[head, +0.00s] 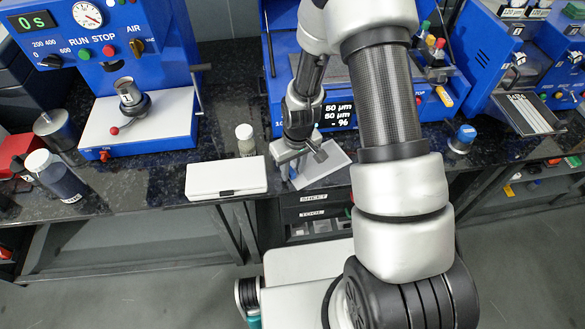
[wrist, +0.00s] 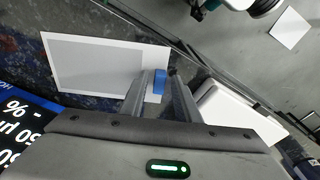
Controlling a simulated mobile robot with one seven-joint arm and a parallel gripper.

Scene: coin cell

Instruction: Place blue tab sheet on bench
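The blue tab sheet is a pale grey panel with a white border (wrist: 95,62), lying flat at the bench's front edge in the wrist view. Its blue tab (wrist: 160,83) stands at the edge nearest my gripper. The sheet also shows in the head view (head: 325,172), partly covered by my gripper (head: 303,164). In the wrist view my gripper's fingers (wrist: 163,82) are on either side of the tab, with a visible gap at the right finger, so the gripper looks open. The dark speckled bench (head: 150,180) lies under the sheet.
A white case (head: 226,178) lies left of my gripper, with a small jar (head: 245,138) behind it. A blue machine (head: 440,105) stands close behind the sheet. Drawers marked SHEET and TOOL (head: 314,205) are below the bench edge.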

